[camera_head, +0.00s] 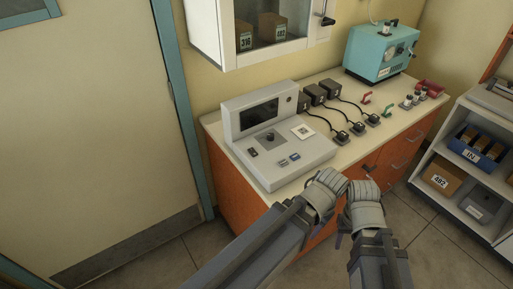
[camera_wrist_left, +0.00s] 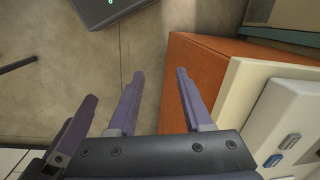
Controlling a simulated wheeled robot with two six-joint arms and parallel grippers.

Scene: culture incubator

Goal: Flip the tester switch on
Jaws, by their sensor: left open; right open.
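The tester (camera_head: 295,175) is a pale grey console with a raised back and dark screen (camera_head: 259,117), standing at the left end of the counter. Its sloped panel carries a small dark switch-like part (camera_head: 253,152), a round grey part (camera_head: 270,138), blue buttons (camera_head: 294,156) and a white printed label (camera_head: 303,131). I cannot tell the switch's position. In the left wrist view the tester's edge (camera_wrist_left: 284,118) shows at right. My left gripper (camera_wrist_left: 158,72) is open and empty, in front of the counter and left of the tester there. My right gripper (camera_head: 370,171) is open, its fingers mostly hidden.
A wall cabinet (camera_head: 208,35) hangs above. A grey shelf (camera_head: 455,200) stands right. Floor (camera_head: 440,255) is clear between.

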